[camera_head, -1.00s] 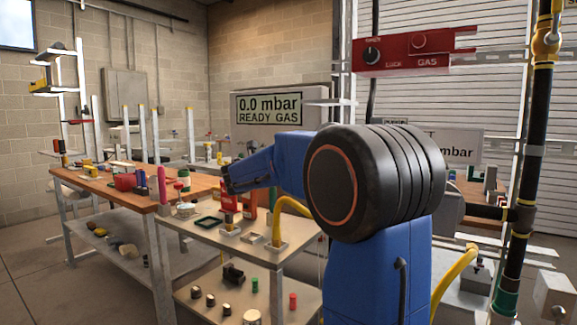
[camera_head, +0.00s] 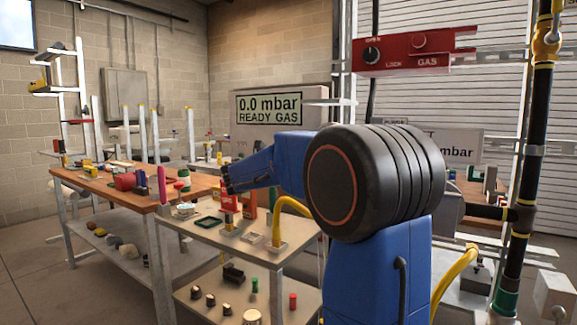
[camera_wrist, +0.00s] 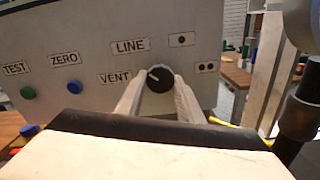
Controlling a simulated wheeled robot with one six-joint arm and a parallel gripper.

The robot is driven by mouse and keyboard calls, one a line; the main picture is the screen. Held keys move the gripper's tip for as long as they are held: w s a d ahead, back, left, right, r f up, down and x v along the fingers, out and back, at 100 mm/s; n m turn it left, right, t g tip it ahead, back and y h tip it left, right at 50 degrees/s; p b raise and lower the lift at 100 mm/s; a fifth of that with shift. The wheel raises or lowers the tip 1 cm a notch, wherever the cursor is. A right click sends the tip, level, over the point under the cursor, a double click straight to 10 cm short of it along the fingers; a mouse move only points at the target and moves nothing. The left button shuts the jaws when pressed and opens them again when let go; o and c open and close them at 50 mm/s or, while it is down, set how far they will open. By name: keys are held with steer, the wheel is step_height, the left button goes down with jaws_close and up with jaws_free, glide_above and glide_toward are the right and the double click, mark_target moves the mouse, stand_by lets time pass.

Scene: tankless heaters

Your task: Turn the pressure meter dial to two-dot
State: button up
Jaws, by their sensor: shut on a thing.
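The pressure meter dial (camera_wrist: 159,79) is a round black knob with a white pointer line, on a pale panel (camera_wrist: 95,40) in the wrist view. The pointer leans to the upper left, between the VENT (camera_wrist: 115,77) and LINE (camera_wrist: 130,46) labels. A one-dot label (camera_wrist: 181,39) is at the dial's upper right, and a two-dot label (camera_wrist: 206,68) is to its right. My gripper (camera_wrist: 158,88) is shut on the dial, with one pale finger on each side. In the head view, the dial and fingertips cannot be made out.
Green (camera_wrist: 28,93) and blue (camera_wrist: 75,87) buttons are left of the dial. In the head view, a display reading 0.0 mbar READY GAS (camera_head: 269,109) stands behind my arm. A cart (camera_head: 262,258) with small items and a wooden workbench (camera_head: 120,190) are at left.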

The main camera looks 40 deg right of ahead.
steer(key=m, duration=2.3)
stand_by(0.5)
steer(key=o, duration=1.1)
steer(key=shift+c, duration=0.2)
steer(key=shift+a+r, duration=0.1)
